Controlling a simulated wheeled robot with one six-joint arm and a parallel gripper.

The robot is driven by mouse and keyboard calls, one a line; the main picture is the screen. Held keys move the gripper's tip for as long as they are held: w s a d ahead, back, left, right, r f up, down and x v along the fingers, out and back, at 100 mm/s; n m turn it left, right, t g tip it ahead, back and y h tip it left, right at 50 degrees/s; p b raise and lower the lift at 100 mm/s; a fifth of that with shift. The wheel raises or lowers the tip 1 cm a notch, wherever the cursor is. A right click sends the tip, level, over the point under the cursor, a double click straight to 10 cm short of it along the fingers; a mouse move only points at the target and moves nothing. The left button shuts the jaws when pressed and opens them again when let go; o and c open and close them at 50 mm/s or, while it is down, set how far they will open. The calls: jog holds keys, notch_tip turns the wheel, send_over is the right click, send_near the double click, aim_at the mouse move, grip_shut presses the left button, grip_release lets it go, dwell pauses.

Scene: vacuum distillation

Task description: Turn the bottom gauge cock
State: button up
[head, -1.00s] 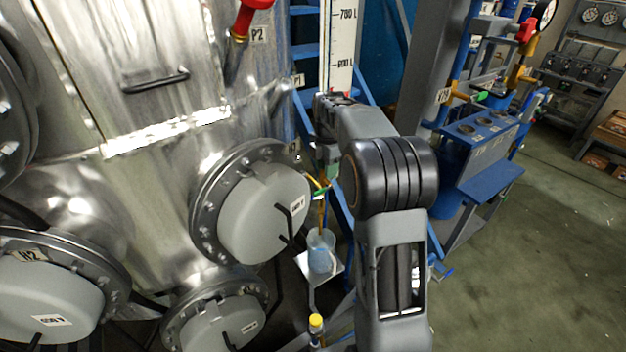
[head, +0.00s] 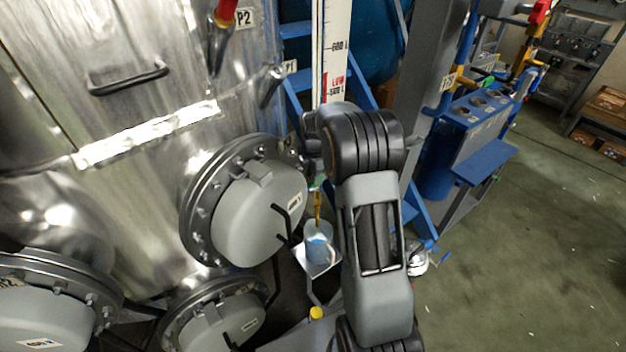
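The white level gauge board (head: 333,50) stands upright at top centre, with a red LOW mark near its lower end. Below it, a thin brass-coloured pipe (head: 318,207) points down at a clear beaker of bluish liquid (head: 318,243) on a small plate. A small green part (head: 316,184) shows just above the pipe; I cannot tell if it belongs to the cock or to my gripper. My arm rises in front and bends left there. My gripper's fingers are hidden or too small to make out, beside the pipe's upper end. The bottom gauge cock itself is not clearly visible.
A steel vessel with a flanged grey cover (head: 262,210) stands close on the left. Blue frame bars (head: 297,40) rise behind the gauge. A blue bench (head: 484,150) stands at right, with open green floor (head: 520,270) in front of it.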

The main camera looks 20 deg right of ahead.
jog(key=shift+f, duration=1.3)
jog(key=shift+c, duration=0.3)
grip_shut()
